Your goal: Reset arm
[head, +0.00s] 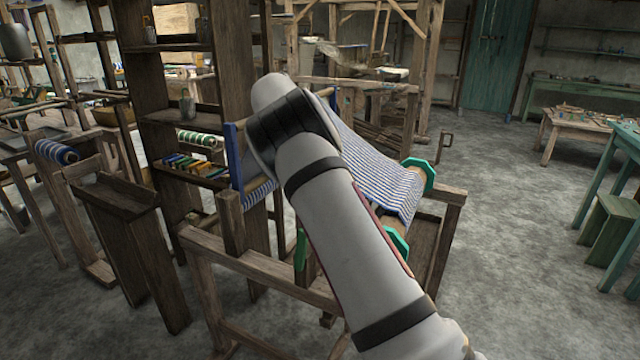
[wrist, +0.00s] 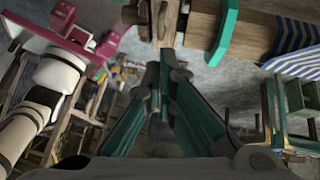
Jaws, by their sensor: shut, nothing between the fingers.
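My gripper (wrist: 163,72) shows in the wrist view with its two teal fingers brought together and nothing between them. A wooden loom beam (wrist: 200,22) with a green end piece (wrist: 224,34) lies beyond the fingertips, near the top. I cannot tell whether the fingertips touch anything. In the head view my arm reaches across the wooden handloom (head: 262,265) and covers its middle. My gripper is hidden there. Blue-and-white striped cloth (head: 385,170) runs down the loom to a roller with green ends (head: 420,174). The cloth also shows in the wrist view (wrist: 297,48).
A wooden shelf unit (head: 180,47) stands close behind the loom, to its left. A small bench (head: 120,195) and a blue spool (head: 56,152) are at the left. A green table (head: 605,165) and stool (head: 612,225) stand at the right. The floor (head: 510,255) between is clear.

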